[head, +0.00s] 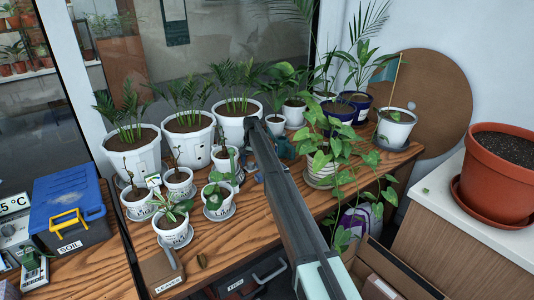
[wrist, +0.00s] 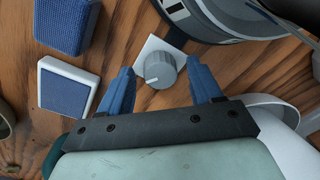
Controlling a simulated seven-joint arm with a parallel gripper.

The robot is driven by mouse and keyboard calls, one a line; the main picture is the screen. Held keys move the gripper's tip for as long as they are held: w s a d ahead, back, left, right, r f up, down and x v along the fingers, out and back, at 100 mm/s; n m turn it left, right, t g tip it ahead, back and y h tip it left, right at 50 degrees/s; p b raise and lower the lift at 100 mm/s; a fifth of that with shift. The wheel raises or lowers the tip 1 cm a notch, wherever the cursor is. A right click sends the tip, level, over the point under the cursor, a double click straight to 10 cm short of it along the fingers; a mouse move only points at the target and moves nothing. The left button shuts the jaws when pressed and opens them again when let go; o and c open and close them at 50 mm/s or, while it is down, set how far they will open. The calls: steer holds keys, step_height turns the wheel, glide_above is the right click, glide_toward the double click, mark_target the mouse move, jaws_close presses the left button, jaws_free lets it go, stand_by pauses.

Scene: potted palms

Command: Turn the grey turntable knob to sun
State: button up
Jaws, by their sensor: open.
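The grey turntable knob (wrist: 160,70) sits on a small white square plate (wrist: 150,46) on the wooden tabletop in the wrist view. My gripper (wrist: 162,72) is open, with one blue finger on each side of the knob. A gap shows between each finger and the knob; I cannot tell how deep the fingers reach around it. A small pale mark shows on the knob's top, but its direction is unclear. No sun mark is readable. In the head view my arm hides the knob, and my gripper (head: 279,150) is only partly visible among the pots.
A blue block (wrist: 68,20) and a white-framed blue pad (wrist: 66,88) lie left of the knob. A grey-white round pot or stand (wrist: 230,18) is close above it. In the head view, several white pots (head: 187,142) and a trailing plant (head: 325,145) crowd around my arm.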

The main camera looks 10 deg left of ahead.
steer(key=n, duration=0.6)
steer(key=shift+n, duration=0.3)
steer(key=n, duration=0.6)
steer(key=shift+g, duration=0.3)
steer(key=n, duration=0.6)
steer(key=shift+a+h, duration=0.1)
steer(key=shift+h, duration=0.2)
steer(key=n, duration=0.6)
steer(key=shift+n, duration=0.4)
step_height(320, 180, up, 14)
steer(key=w+d+r+m+t+y, duration=0.1)
steer(key=w+d, duration=0.2)
steer(key=d, duration=1)
steer(key=w+d+r+m+t+y, duration=0.1)
steer(key=w+d, duration=0.3)
steer(key=d, duration=1)
steer(key=shift+d+t, duration=0.15)
steer(key=shift+t, duration=0.25)
